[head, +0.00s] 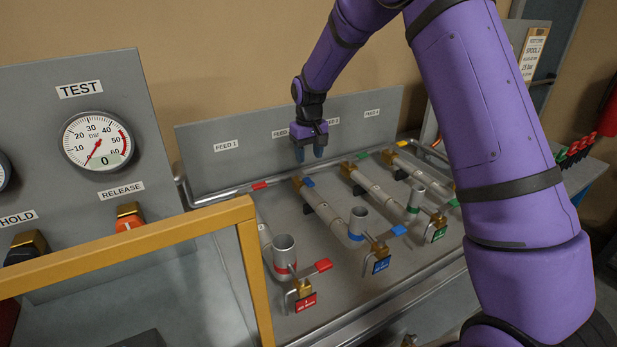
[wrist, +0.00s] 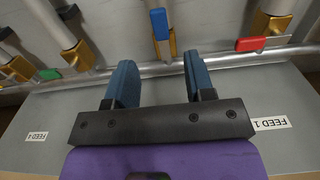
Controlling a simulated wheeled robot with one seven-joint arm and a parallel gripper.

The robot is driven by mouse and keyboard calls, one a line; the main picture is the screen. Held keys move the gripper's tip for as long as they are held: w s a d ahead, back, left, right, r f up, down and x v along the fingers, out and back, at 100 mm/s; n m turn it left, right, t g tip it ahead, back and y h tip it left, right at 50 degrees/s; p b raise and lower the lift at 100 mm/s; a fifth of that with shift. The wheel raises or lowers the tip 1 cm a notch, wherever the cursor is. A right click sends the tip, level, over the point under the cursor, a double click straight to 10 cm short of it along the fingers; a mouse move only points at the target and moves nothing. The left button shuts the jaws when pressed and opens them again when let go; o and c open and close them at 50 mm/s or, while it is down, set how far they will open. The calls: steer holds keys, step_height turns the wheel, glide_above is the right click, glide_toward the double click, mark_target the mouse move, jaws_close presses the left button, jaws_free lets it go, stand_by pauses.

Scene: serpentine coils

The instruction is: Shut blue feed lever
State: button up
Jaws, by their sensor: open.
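The blue feed lever (head: 309,182) sits on a brass valve at the back rail, below the partly hidden second FEED label. In the wrist view the blue lever (wrist: 159,24) points along its pipe, away from the rail. The red lever (wrist: 263,43) beside it lies across its pipe. My gripper (head: 309,153) points down above the blue lever, with its two blue fingers apart and empty. In the wrist view my gripper (wrist: 158,66) has the blue lever ahead of the gap between its fingertips, apparently not touching.
A second blue lever (head: 398,230) with a blue tag (head: 381,265) is at the front of the same line. A green lever (wrist: 48,74) is on another line. The steel rail (wrist: 85,83) crosses beneath my fingers. A yellow frame (head: 130,245) stands at front left.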

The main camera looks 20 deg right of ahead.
mark_target(309, 181)
step_height(309, 181, down, 8)
steer(key=shift+f, duration=0.2)
steer(key=shift+c, duration=0.2)
jaws_close()
